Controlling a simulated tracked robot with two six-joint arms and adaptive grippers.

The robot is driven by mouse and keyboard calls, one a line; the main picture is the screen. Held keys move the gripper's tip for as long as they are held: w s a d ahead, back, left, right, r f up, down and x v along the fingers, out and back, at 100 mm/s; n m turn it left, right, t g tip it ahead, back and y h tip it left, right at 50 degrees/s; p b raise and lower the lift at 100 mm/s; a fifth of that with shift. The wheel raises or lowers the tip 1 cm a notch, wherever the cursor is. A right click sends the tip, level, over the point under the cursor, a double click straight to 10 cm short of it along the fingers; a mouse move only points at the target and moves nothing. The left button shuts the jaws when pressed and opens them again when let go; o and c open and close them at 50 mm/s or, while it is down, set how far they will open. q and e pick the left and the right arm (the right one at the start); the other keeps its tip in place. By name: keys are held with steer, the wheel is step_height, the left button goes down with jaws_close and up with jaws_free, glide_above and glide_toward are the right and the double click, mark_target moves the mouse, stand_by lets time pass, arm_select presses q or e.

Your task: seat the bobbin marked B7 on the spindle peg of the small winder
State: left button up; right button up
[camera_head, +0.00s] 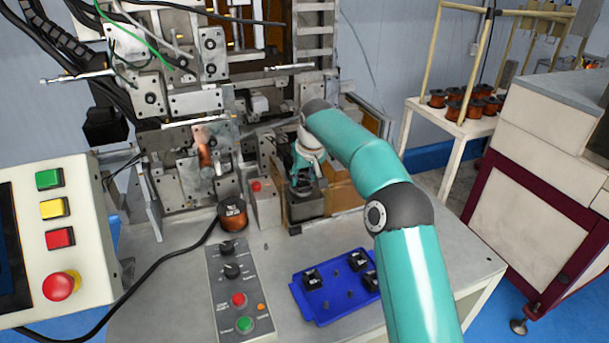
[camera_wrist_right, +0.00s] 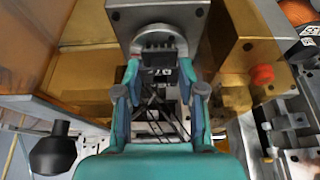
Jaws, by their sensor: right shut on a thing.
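My right gripper (camera_head: 304,182) reaches down at the small grey winder (camera_head: 306,208); its fingers also show in the wrist view (camera_wrist_right: 160,88). It is shut on a small dark bobbin (camera_wrist_right: 158,62) with a pale marking that I cannot read surely. The bobbin is in front of the round light face of the winder's grey block (camera_wrist_right: 155,14). The spindle peg is hidden, so I cannot tell whether the bobbin is on it. My left gripper is not in view.
A blue tray (camera_head: 325,310) holds black bobbins (camera_head: 312,278) and bare pegs. A copper-wound spool (camera_head: 232,217) stands left of the winder. A control box (camera_head: 236,285) with knobs and buttons is in front. A large machine (camera_head: 195,100) rises behind left.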

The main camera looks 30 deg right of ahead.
steer(key=shift+f, duration=0.2)
steer(key=o, duration=0.9)
steer(key=v, duration=1.2)
steer(key=shift+f, duration=0.1)
